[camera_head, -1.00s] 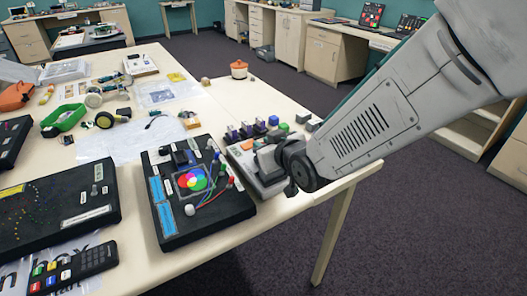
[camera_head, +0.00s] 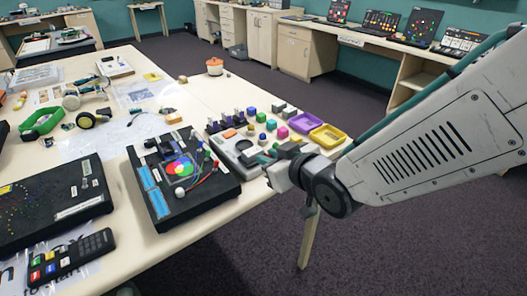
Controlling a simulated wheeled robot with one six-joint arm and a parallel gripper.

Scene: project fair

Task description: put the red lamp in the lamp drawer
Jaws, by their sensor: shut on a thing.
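My gripper (camera_head: 276,166) is low at the table's right edge, beside the near end of a grey board (camera_head: 229,147). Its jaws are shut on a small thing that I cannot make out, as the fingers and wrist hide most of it. A black board (camera_head: 158,205) with a colour wheel (camera_head: 180,168) and several small coloured caps lies to the left of my gripper. One of its caps looks red (camera_head: 215,163), but I cannot tell whether it is the red lamp. I cannot identify a lamp drawer in this view.
A remote (camera_head: 72,258) lies at front left. Drawer cabinets (camera_head: 294,52) line the back wall. The floor to the right is clear.

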